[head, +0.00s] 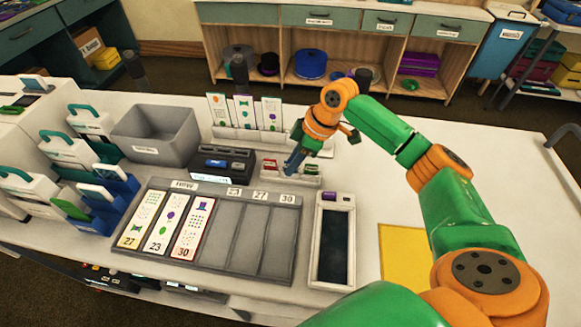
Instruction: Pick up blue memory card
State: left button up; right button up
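My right gripper (293,160) reaches down over a small pale holder (290,179) near the middle of the table. Its lower end is dark blue-grey and sits at the holder. Small red and green pieces show in the holder on both sides of it. I cannot make out a separate blue memory card; the gripper covers the middle of the holder. Whether the fingers are open or shut on something is too small to tell. My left gripper is not in view.
A black device (222,163) and a grey bin (155,133) stand left of the holder. In front are a slotted grey tray (240,232) with upright-printed cards and a dark-screened device (333,245). A yellow mat (402,255) lies at right. The table's right side is clear.

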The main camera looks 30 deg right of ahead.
grip_shut()
jog(key=shift+r, duration=0.1)
jog(key=shift+r, duration=0.25)
jog(key=r, duration=0.1)
jog(key=r+b, duration=0.1)
jog(key=r, duration=0.1)
jog(key=shift+s+a+r, duration=0.1)
jog(key=shift+s+a, duration=0.05)
jog(key=shift+a, duration=0.05)
jog(key=s+a+r, duration=0.8)
jog(key=s+r, duration=0.1)
jog(key=s, duration=0.1)
jog(key=shift+s+b, duration=0.4)
jog(key=shift+r, duration=0.15)
